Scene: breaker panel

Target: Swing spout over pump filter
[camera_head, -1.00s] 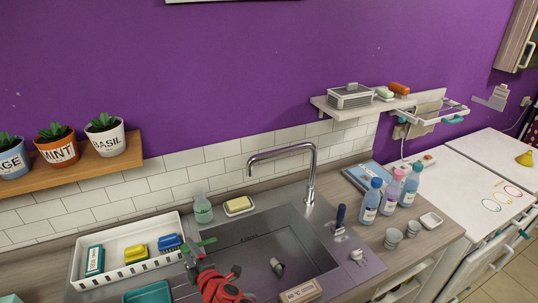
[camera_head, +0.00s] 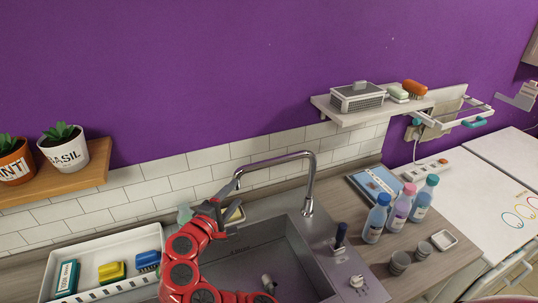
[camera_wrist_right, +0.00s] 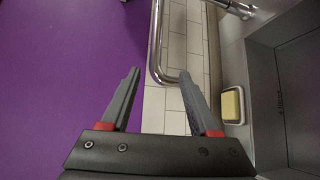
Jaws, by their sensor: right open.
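The chrome tap spout (camera_head: 272,159) rises behind the sink and arches left, its end near my right gripper (camera_head: 230,190). In the right wrist view the spout (camera_wrist_right: 155,45) bends just ahead of the right gripper (camera_wrist_right: 160,74); its two fingers are apart, with the bend showing between the tips. Nothing is clearly gripped. A small grey fitting (camera_head: 268,283) lies in the sink basin (camera_head: 285,262); I cannot tell whether it is the pump filter. My left gripper is not in view.
A yellow soap dish (camera_wrist_right: 232,104) sits behind the sink, partly hidden by my arm in the head view. A white tray (camera_head: 92,250) stands left. Several bottles (camera_head: 400,210) and two cups stand right. A shelf (camera_head: 355,114) hangs above.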

